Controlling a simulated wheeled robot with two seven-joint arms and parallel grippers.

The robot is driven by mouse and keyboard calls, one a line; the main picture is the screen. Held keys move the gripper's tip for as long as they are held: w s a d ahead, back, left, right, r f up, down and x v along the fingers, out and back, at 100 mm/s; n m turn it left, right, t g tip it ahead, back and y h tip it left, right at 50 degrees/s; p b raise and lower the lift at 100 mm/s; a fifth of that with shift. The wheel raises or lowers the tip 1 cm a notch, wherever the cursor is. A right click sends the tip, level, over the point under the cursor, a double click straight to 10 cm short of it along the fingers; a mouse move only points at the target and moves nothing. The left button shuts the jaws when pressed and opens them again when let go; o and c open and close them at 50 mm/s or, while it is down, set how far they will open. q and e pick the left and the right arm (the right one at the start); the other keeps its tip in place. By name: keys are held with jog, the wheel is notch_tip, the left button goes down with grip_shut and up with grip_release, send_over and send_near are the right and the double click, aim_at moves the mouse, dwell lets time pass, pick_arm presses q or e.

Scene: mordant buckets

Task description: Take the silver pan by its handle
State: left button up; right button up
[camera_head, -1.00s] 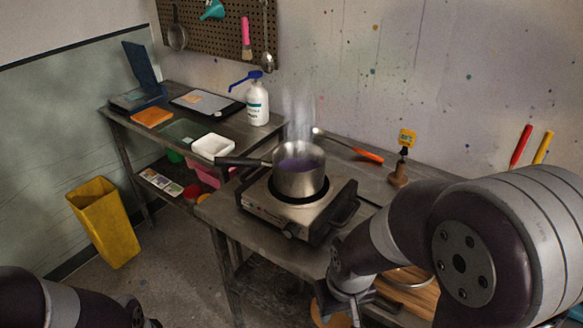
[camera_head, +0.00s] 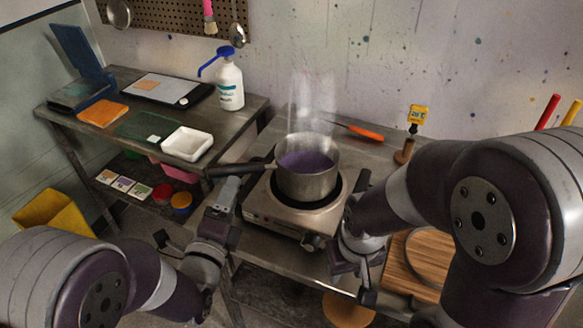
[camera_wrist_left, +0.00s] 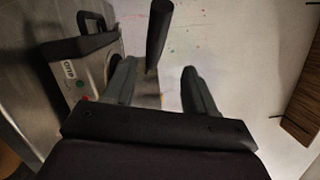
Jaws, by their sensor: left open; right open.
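The silver pan (camera_head: 306,182) stands on the hot plate's burner with purple liquid in it and steam above. Its black handle (camera_head: 235,170) points left, past the hot plate's edge. My left gripper (camera_head: 229,188) is open, just below and in front of the handle. In the left wrist view the dark handle (camera_wrist_left: 157,35) shows ahead, between the lines of the two open fingers (camera_wrist_left: 158,88); whether it touches them I cannot tell. My right gripper (camera_head: 348,268) is open and empty by the hot plate's front right corner, partly hidden by its arm.
The hot plate (camera_head: 268,208) sits on a metal table. A white tray (camera_head: 187,143) and a pump bottle (camera_head: 230,85) stand on the left table. A red-handled tool (camera_head: 365,132) lies behind the pan, and a wooden board (camera_head: 428,262) lies at right.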

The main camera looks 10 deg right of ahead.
pick_arm(q)
jog(key=x, duration=0.3)
jog(key=p+x, duration=0.1)
jog(key=x, duration=0.2)
jog(key=a+f+x, duration=0.1)
jog(key=x, duration=0.3)
jog(key=shift+w, duration=0.3)
jog(key=shift+s+r, duration=0.1)
jog(key=shift+s, duration=0.05)
jog(key=c, duration=0.3)
grip_shut()
jog(key=shift+r, duration=0.15)
